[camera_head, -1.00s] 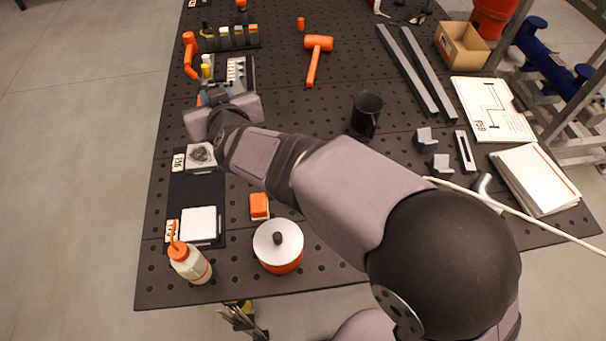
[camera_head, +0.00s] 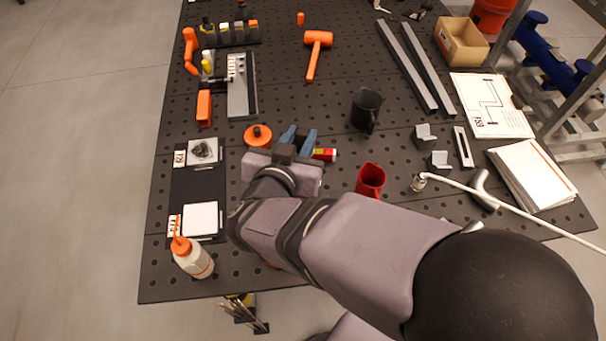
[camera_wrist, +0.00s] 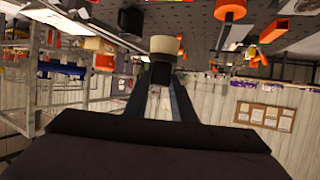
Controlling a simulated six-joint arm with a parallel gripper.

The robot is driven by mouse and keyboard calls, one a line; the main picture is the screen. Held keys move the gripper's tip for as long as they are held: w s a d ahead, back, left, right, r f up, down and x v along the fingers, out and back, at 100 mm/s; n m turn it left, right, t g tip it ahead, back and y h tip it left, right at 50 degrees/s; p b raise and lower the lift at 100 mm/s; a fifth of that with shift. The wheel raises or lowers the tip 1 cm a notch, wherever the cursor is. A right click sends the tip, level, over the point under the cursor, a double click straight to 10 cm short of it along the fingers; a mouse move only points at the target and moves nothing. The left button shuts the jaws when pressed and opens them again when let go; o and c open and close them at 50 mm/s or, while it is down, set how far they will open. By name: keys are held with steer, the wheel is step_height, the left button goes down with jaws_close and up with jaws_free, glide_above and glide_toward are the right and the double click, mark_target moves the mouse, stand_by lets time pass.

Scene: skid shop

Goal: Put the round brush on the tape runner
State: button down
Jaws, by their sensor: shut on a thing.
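My gripper (camera_head: 300,133) is above the middle of the perforated bench, its blue-grey fingers pointing away from my body. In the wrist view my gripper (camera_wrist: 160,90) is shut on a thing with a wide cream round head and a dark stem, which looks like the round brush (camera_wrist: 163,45). The brush is hard to make out in the head view. A long dark runner (camera_head: 196,187) lies at the left edge of the bench, with labels and two pale pads on it. I cannot tell for sure that it is the tape runner. My gripper is right of it.
A grey tray (camera_head: 242,100), an orange channel (camera_head: 204,108) and a bottle (camera_head: 192,258) line the left side.

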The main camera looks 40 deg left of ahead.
steer(key=shift+f+p, duration=0.4)
steer(key=shift+f, duration=4.45)
steer(key=shift+f, duration=0.1)
steer(key=shift+f, duration=0.15)
steer(key=c, duration=1.5)
jaws_free()
steer(key=shift+r, duration=0.3)
steer(key=b+v, duration=0.1)
steer(key=v, duration=1.1)
steer(key=shift+d+b, duration=0.15)
steer(key=shift+b, duration=0.25)
steer(key=shift+w, duration=0.1)
